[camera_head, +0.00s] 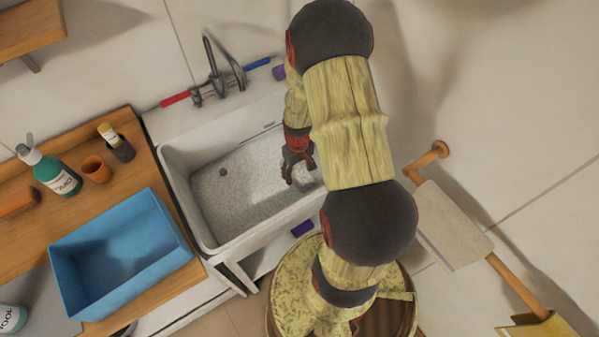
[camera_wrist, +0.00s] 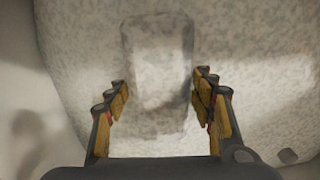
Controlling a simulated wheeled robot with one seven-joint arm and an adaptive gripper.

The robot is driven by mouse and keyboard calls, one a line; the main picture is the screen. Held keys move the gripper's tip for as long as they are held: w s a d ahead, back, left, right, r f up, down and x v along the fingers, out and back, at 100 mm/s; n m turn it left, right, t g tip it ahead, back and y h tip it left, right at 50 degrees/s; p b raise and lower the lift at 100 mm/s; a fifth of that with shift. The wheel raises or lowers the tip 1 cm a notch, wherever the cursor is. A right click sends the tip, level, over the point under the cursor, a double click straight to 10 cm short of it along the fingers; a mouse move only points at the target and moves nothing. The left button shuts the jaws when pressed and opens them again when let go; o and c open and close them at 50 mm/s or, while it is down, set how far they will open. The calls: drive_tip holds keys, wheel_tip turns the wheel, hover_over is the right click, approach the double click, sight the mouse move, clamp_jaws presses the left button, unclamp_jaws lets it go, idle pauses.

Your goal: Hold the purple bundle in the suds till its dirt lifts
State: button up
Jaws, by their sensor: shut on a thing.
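My gripper (camera_head: 299,165) reaches down into the right part of the white sink (camera_head: 208,243). It is shut on a pale, see-through thing like a glass (camera_head: 303,178), which also shows between the fingers in the wrist view (camera_wrist: 157,70). The suds (camera_head: 240,190) are a grey-white speckled layer filling the sink's bottom, and they fill most of the wrist view (camera_wrist: 255,70). The held thing is over or in the suds; I cannot tell how deep. It does not look purple. Small purple things lie at the back right corner (camera_head: 279,72) and below the front rim (camera_head: 302,228).
A tap (camera_head: 215,80) with red and blue handles stands behind the sink. To the left, a wooden counter (camera_head: 135,150) carries a blue bin (camera_head: 75,285), a green pump bottle (camera_head: 58,177) and an orange cup (camera_head: 97,169). A towel (camera_head: 450,225) hangs at the right. The sink's left part is free.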

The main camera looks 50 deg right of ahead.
drive_tip(key=shift+d, duration=0.4)
drive_tip(key=shift+a, duration=0.45)
idle(0.5)
wheel_tip(320, 180, up, 23)
drive_tip(key=p, duration=1.7)
idle(0.8)
idle(1.0)
